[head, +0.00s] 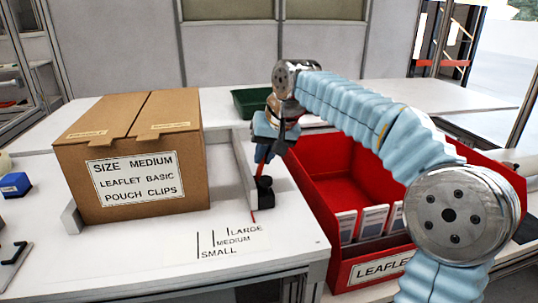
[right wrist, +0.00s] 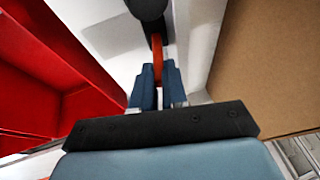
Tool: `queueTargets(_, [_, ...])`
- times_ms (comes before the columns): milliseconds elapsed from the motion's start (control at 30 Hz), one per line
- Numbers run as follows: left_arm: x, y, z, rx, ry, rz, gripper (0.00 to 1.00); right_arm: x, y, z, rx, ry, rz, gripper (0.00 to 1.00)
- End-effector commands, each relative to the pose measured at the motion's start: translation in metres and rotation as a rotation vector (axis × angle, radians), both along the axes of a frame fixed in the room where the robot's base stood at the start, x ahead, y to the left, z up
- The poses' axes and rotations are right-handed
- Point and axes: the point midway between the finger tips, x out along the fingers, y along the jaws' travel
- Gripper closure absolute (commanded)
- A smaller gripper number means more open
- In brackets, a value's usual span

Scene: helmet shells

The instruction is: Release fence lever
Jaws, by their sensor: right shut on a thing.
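The fence (head: 241,172) is a pale upright plate standing on the white table, to the right of the cardboard box. A black block (head: 264,190) sits at its near end, with a thin red pointer (head: 254,216) below it by the size marks. My right gripper (head: 264,150) reaches down over the block and is shut on the red fence lever. In the right wrist view the orange-red lever (right wrist: 158,60) runs from a dark round part into the closed blue fingers (right wrist: 158,88). The fingers hide the lever's end. My left gripper is not in view.
A cardboard box (head: 178,160) labelled size medium stands left of the fence, apparently near it. Printed marks (head: 230,240) read large, medium, small. A red bin (head: 330,182) with leaflets stands right. A green tray (head: 252,102) is behind. A blue block (head: 15,184) lies far left.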

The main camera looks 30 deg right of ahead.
Motion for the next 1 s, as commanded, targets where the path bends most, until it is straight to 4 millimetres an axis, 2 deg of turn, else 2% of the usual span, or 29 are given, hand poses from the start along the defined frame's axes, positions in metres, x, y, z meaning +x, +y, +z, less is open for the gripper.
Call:
queueTargets(233, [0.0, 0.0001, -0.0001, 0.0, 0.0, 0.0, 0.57, 0.0004, 0.0041, -0.0004, -0.061, 0.018, 0.002, 1.0])
queueTargets(700, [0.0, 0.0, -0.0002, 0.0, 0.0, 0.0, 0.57, 0.0003, 0.0049, -0.0013, -0.071, 0.025, 0.003, 1.0])
queueTargets(733, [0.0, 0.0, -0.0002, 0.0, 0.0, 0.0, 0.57, 0.0004, 0.0049, -0.0014, -0.071, 0.025, 0.003, 0.83])
queueTargets(767, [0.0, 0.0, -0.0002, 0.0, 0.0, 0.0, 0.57, 0.0004, 0.0049, -0.0014, -0.071, 0.025, 0.003, 0.78])
queueTargets(1000, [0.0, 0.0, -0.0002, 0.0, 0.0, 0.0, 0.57, 0.0005, 0.0046, -0.0005, -0.071, 0.022, 0.002, 0.77])
